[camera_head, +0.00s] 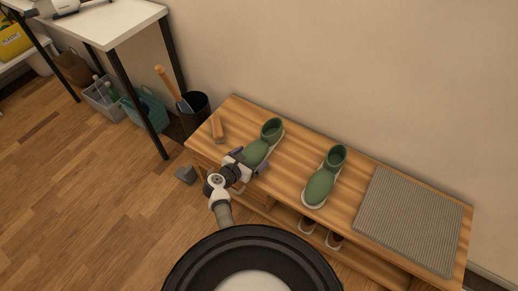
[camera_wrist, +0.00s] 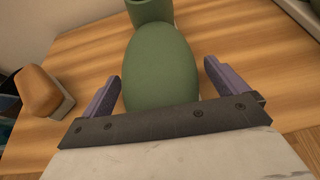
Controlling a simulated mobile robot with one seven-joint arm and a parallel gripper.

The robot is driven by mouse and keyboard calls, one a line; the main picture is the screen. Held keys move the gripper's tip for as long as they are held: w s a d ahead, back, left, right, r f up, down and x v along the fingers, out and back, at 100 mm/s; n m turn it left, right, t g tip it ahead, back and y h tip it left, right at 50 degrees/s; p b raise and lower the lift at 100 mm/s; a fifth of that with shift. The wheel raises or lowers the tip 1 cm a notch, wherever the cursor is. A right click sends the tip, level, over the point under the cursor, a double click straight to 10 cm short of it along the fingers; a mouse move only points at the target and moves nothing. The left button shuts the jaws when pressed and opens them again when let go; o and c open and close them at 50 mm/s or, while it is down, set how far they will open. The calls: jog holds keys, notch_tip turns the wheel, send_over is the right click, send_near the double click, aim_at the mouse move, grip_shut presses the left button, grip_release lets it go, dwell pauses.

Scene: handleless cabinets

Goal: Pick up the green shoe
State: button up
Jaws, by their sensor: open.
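Two green shoes with pale soles stand on a wooden bench. The left green shoe (camera_head: 259,148) has my gripper (camera_head: 247,162) at its toe end. In the wrist view the same green shoe (camera_wrist: 160,65) lies between the two purple fingers of my gripper (camera_wrist: 163,85), with its ankle opening farther away. The fingers are open, one on each side of the toe, with a visible gap at the right finger. The right green shoe (camera_head: 324,178) stands apart, to the right on the bench; its edge may show at the wrist view's upper right.
The wooden bench (camera_head: 295,150) stands against the wall. A small brown wooden object (camera_head: 217,128) lies left of the shoe, also in the wrist view (camera_wrist: 40,91). A grey ribbed mat (camera_head: 410,218) covers the bench's right end. Other shoes (camera_head: 308,226) sit on the shelf below.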

jog(key=c, duration=1.2)
